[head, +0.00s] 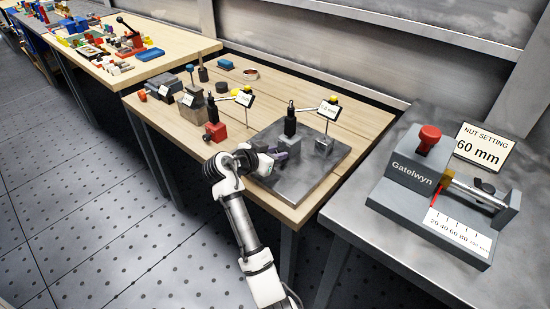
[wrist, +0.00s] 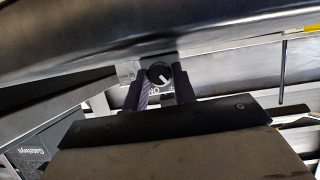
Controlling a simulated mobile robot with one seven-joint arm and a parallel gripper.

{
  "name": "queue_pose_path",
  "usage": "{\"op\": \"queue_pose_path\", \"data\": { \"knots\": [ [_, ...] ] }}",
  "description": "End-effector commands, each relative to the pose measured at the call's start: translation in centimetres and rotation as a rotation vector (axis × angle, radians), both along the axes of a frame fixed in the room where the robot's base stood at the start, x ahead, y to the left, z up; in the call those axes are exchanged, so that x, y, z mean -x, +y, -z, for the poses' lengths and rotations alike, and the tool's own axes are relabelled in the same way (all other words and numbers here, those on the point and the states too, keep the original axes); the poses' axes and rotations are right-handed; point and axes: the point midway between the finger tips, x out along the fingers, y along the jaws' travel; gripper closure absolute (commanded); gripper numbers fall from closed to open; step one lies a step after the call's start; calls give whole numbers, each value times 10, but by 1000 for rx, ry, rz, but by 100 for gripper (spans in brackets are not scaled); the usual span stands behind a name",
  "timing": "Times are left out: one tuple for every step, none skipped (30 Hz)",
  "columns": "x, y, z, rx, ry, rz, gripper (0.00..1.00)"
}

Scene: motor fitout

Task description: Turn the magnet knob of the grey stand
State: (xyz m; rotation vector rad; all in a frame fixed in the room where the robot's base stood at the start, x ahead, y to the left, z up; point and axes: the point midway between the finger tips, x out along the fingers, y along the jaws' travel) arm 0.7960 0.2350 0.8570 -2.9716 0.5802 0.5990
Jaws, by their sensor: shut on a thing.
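The grey stand (head: 289,142) stands on a grey plate (head: 325,165) on the wooden bench, with a black upright above its block. My gripper (head: 279,157) reaches in low at the near-left side of this stand. In the wrist view a round black knob (wrist: 160,74) with a white pointer line sits between the fingertips of my gripper (wrist: 162,83). The fingers are shut on it from both sides. Letters that look like "ON" show just below the knob. In the head view the knob is hidden by my gripper.
A red stand (head: 215,131) with a black upright is left of the plate. A grey "Gatelwyn" fixture (head: 415,172) with a red knob is on the metal table at right.

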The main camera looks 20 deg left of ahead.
Motion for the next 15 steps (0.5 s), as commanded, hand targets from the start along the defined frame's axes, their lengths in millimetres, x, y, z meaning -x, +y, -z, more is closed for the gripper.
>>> {"op": "queue_pose_path", "data": {
  "knots": [
    [1,0,8,-45,-21,-1,96],
    [1,0,8,-72,-31,-1,96],
    [1,0,8,-105,-45,-1,96],
    [1,-1,7,-130,-55,-2,96],
    [1,-1,7,-153,-65,-1,96],
    [1,-1,6,-181,-75,-2,96],
    [1,-1,6,-200,-82,-2,96],
    [1,-1,5,-216,-89,-2,96],
    [1,-1,4,-233,-96,-1,96],
    [1,-2,4,-243,-100,0,96],
    [1,-2,3,-253,-103,0,96],
    [1,-2,2,-262,-106,0,96],
    [1,-2,2,-265,-107,0,96],
    [1,-2,1,-268,-109,0,96],
    [1,-2,1,-269,-109,-1,96]
  ]
}}
